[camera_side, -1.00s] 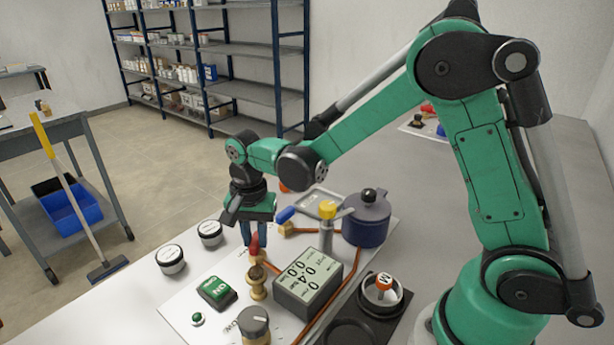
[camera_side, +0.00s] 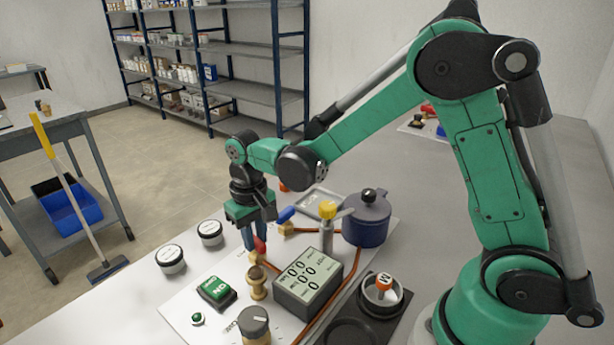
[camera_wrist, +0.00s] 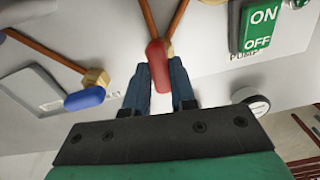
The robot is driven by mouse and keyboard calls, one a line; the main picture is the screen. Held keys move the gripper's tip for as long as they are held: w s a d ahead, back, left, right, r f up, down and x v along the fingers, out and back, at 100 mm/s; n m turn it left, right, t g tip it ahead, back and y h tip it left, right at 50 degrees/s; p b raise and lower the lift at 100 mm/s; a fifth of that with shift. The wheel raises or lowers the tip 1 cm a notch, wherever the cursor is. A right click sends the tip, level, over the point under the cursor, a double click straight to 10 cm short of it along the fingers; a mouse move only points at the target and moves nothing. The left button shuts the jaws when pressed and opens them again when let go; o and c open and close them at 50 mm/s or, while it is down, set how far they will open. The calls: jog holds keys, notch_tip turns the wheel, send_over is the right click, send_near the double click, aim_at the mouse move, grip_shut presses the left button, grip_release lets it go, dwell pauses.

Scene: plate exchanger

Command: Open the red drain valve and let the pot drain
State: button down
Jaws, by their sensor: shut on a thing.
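The red drain valve handle (camera_side: 259,246) sits on a brass fitting (camera_side: 257,281) at the front of the white board, left of the grey display box. My gripper (camera_side: 250,246) points down at it and is shut on the red handle. In the wrist view the red handle (camera_wrist: 157,54) lies between the two blue fingers (camera_wrist: 158,80). The dark blue pot (camera_side: 367,219) stands at the back right of the board with its lid on. Whether any liquid is flowing cannot be seen.
The display box (camera_side: 307,283) shows zeros. A blue valve handle (camera_side: 285,215) and a yellow-topped post (camera_side: 327,211) stand behind it. Two round jars (camera_side: 170,259) stand at left.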

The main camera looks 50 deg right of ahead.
aim_at(256, 239)
jog(key=shift+n, duration=0.6)
jog(key=c, duration=0.7)
grip_release()
jog(key=shift+r, duration=2.85)
